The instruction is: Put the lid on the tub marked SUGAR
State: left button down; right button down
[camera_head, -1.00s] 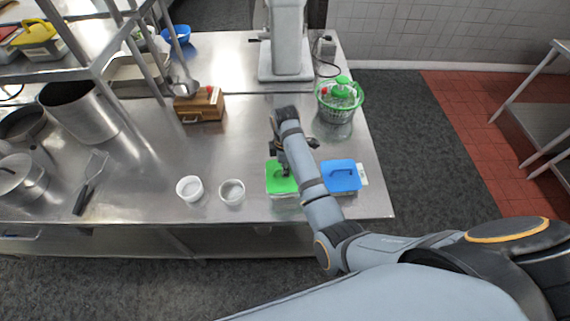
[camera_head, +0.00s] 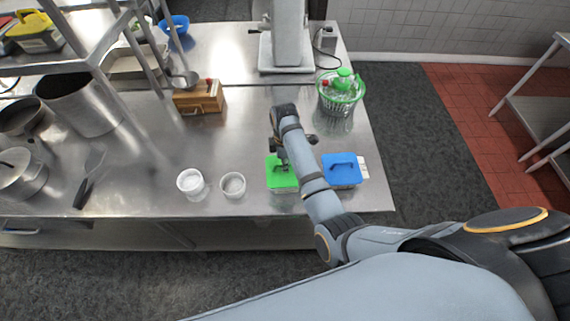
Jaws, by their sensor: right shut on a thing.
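A green lid (camera_head: 277,181) with a raised handle lies at the front right of the steel counter. Something pale shows under its front edge; I cannot tell whether it sits fully on a tub. My right gripper (camera_head: 283,165) is over it, shut on its handle, partly hidden by my own arm. A blue lid (camera_head: 344,173) with a handle sits just to the right, with a pale tub edge and a white label beside it. No SUGAR marking is readable. My left gripper is not in view.
Two small white bowls (camera_head: 190,181) (camera_head: 233,185) stand left of the green lid. A large pot (camera_head: 83,103) and shelf posts crowd the left. The counter's middle is clear.

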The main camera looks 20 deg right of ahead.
dwell(0.5)
jog(key=shift+f, duration=0.55)
dwell(0.5)
jog(key=c, duration=1.4)
grip_release()
jog(key=shift+r, duration=0.15)
jog(key=r, duration=0.7)
jog(key=shift+w+d+r, duration=0.1)
jog(key=shift+w+r, duration=0.05)
jog(key=shift+w, duration=0.05)
